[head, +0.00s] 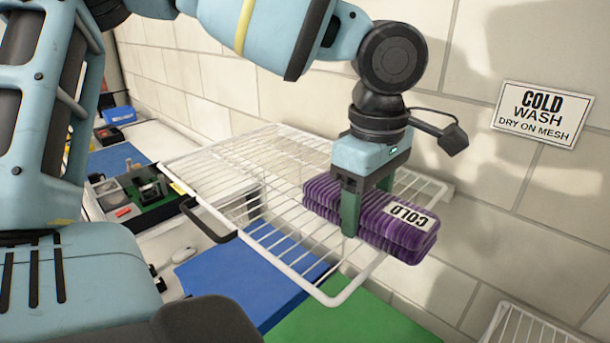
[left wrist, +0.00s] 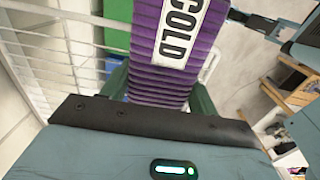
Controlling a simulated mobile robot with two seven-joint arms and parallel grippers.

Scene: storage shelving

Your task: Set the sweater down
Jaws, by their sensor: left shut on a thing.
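The sweater (head: 330,205) is a folded purple ribbed bundle with a white label reading COLD. In the head view it is at the right part of a white wire mesh shelf (head: 268,235), at or just above the wires; I cannot tell whether it touches them. My left gripper (head: 362,215) comes down from above, its green fingers shut on the sweater on both sides. The left wrist view shows the sweater (left wrist: 165,85) between the fingers, with the COLD label facing the camera.
A sign (head: 543,114) on the tiled wall reads COLD WASH DRY ON MESH. Below the mesh are a blue surface (head: 240,285) and a green surface (head: 345,322). A tray of small items (head: 130,195) stands at the left. Another white rack (head: 530,325) shows at lower right. The mesh's left part is bare.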

